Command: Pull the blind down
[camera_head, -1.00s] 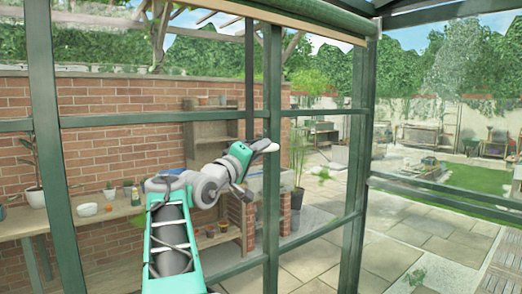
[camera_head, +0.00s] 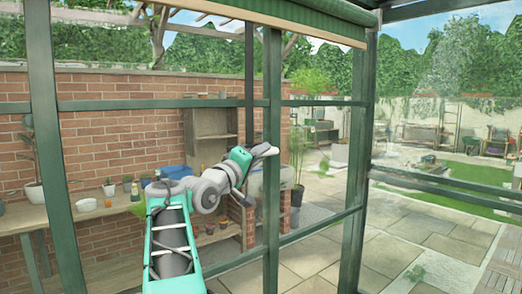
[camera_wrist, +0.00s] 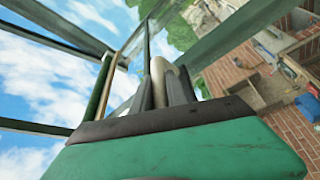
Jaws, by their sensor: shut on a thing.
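The blind (camera_head: 305,17) is a green roll at the top of the window, with a pale wooden bar (camera_head: 290,31) along its lower edge. Most of the glass below it is uncovered. My gripper (camera_head: 268,150) is well below the bar, in front of the dark middle window post. In the wrist view its fingers (camera_wrist: 168,88) are close together around a small pale tan piece that looks like a pull; how it joins the blind cannot be made out. A tan bar and green edge (camera_wrist: 100,90) show left of the fingers.
Green window posts (camera_head: 271,200) and crossbars stand close around my arm. Beyond are a wooden bench (camera_head: 120,212) with pots, a brick wall (camera_head: 110,140), a shelf unit (camera_head: 211,135) and paving (camera_head: 420,240).

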